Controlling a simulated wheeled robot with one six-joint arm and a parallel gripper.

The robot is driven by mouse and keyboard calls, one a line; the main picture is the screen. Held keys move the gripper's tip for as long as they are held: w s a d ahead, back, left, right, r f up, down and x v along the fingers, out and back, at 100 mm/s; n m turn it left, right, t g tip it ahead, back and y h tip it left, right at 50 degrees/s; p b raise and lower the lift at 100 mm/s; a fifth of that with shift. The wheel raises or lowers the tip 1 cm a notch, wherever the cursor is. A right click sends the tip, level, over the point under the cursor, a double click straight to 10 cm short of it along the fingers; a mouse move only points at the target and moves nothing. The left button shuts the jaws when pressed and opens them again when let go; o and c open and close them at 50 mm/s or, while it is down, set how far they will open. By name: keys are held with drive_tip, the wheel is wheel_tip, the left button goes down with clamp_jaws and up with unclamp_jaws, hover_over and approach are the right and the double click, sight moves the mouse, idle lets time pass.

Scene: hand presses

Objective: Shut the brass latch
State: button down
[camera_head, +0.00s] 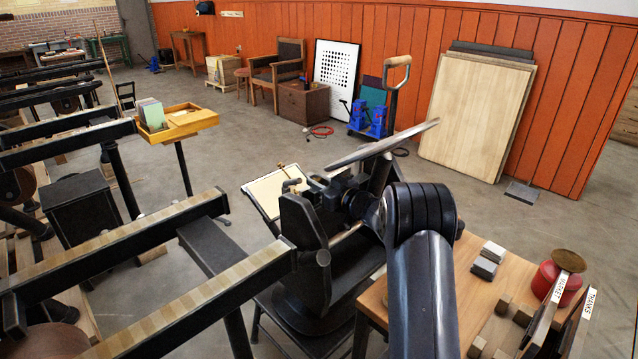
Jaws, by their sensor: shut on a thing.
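A small brass piece, which I take to be the brass latch (283,167), shows at the edge of the pale framed panel (268,193) on the black hand press (305,235). My gripper (306,183) is at the end of my dark arm, over the press, right beside the brass. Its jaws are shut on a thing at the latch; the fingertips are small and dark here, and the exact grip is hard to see. The gripper and arm hide part of the press behind them. Whether the latch is seated cannot be told.
A wooden table (440,320) with blocks and a red tin (556,284) stands at the right. Black rails (130,250) fill the left.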

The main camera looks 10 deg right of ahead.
drive_tip(key=shift+a+r+g+p, duration=0.1)
drive_tip(key=shift+r+g+p, duration=0.3)
drive_tip(key=shift+p, duration=1.1)
drive_tip(key=shift+w+h+p, duration=0.15)
drive_tip(key=shift+h+p, duration=0.15)
drive_tip(key=shift+p, duration=0.5)
drive_tip(key=shift+f+g, duration=0.2)
drive_tip(key=shift+g, duration=0.1)
drive_tip(key=shift+f, duration=0.1)
drive_tip(key=c, duration=1.3)
unclamp_jaws()
drive_tip(key=b+v, duration=0.1)
drive_tip(key=v, duration=1)
drive_tip(key=shift+a, duration=0.15)
drive_tip(key=shift+o, duration=0.3)
